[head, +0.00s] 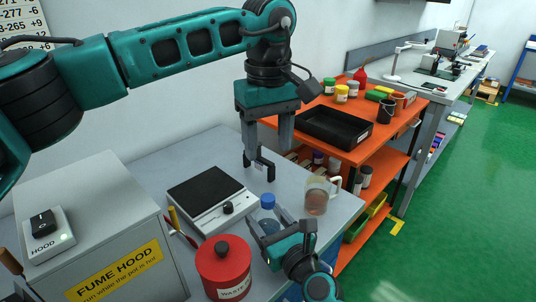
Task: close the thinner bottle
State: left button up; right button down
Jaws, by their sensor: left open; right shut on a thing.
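The thinner bottle (267,224) is a small clear bottle with bluish contents, standing on the grey bench. A blue cap (268,201) sits on its mouth; I cannot tell how tight it is. My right gripper (265,227) comes in from the lower right and is shut on the bottle's body, hiding part of it. My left gripper (259,165) points down above and slightly behind the bottle, open and empty, with its fingertips apart from the cap.
A black-topped hotplate (207,193) lies left of the bottle. A red waste can (223,266) stands in front, a glass beaker (317,195) to the right. The fume hood box (95,225) fills the left. An orange shelf (350,155) with a black tray (334,127) stands behind.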

jog(key=shift+c, duration=0.8)
grip_release()
jog(key=v, duration=1.3)
jog(key=shift+b, duration=0.4)
